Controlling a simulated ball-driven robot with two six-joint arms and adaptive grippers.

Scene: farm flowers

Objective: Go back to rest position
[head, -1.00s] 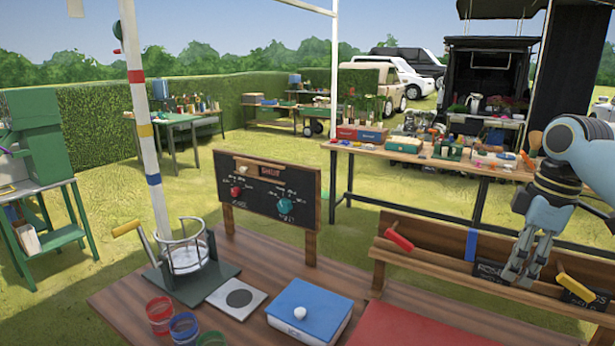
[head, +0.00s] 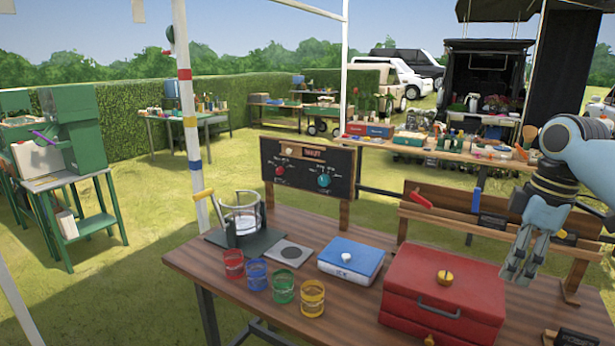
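My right gripper (head: 523,258) hangs fingers-down at the right, in front of the wooden rack and above the right part of the table. Its fingers are close together, and I cannot tell whether a gap is left between them. No object shows in it. My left gripper and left arm are not in the picture. The wooden table (head: 185,262) spreads below, with a red toolbox (head: 440,298) left of my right gripper.
A blue box (head: 350,258), several colored cups (head: 283,288) and a wire-basket device (head: 243,218) stand on the table. A chalkboard (head: 308,168) and a wooden rack (head: 450,216) line its back edge. A white pole (head: 187,110) rises behind.

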